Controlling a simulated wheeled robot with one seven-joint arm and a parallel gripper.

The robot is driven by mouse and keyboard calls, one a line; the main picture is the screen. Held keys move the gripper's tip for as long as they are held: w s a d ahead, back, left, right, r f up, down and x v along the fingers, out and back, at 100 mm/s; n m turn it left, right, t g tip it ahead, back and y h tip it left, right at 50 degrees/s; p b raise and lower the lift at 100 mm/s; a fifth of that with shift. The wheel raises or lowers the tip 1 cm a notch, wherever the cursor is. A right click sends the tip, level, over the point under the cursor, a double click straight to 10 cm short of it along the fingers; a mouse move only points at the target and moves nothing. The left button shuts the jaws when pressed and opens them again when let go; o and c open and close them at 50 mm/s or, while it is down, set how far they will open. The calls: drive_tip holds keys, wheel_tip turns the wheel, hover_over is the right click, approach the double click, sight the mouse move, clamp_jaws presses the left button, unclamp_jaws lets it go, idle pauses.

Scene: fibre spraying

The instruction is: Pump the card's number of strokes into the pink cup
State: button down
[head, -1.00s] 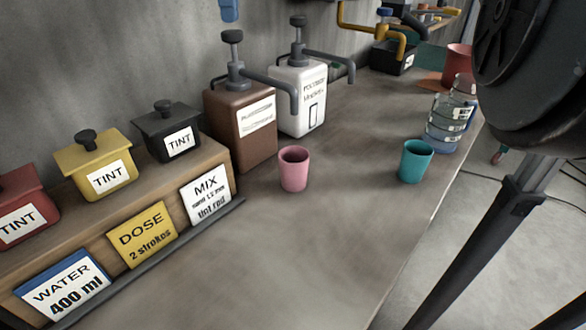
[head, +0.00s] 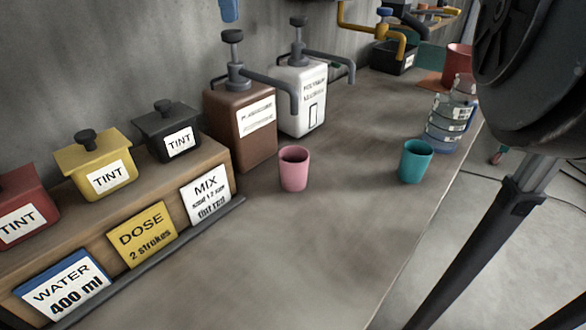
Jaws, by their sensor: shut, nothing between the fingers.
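The pink cup (head: 293,172) stands upright on the grey bench, in front of the brown pump dispenser (head: 226,132). In the picture it lies below the tip of that dispenser's grey spout (head: 293,98); I cannot tell whether it is exactly under it. The inside of the cup looks dark, and its contents cannot be made out. A white pump dispenser (head: 290,112) stands behind the brown one. Both pump heads look raised. The yellow card (head: 143,235) reads "DOSE 2 strokes". My gripper is not in view.
A teal cup (head: 415,163) and clear bottles (head: 446,128) stand toward the bench's right edge. Red, yellow (head: 93,165) and black (head: 168,130) tint boxes sit on a wooden ledge (head: 222,160) at left. The bench's front middle (head: 300,255) is clear.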

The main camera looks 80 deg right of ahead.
sight(232, 31)
drive_tip(key=shift+f, duration=0.2)
drive_tip(key=shift+f+b, duration=1.8)
drive_tip(key=shift+f, duration=0.35)
drive_tip(key=shift+r, duration=0.1)
drive_tip(key=shift+r+p, duration=1.4)
drive_tip(key=shift+r, duration=0.85)
drive_tip(key=shift+f, duration=0.2)
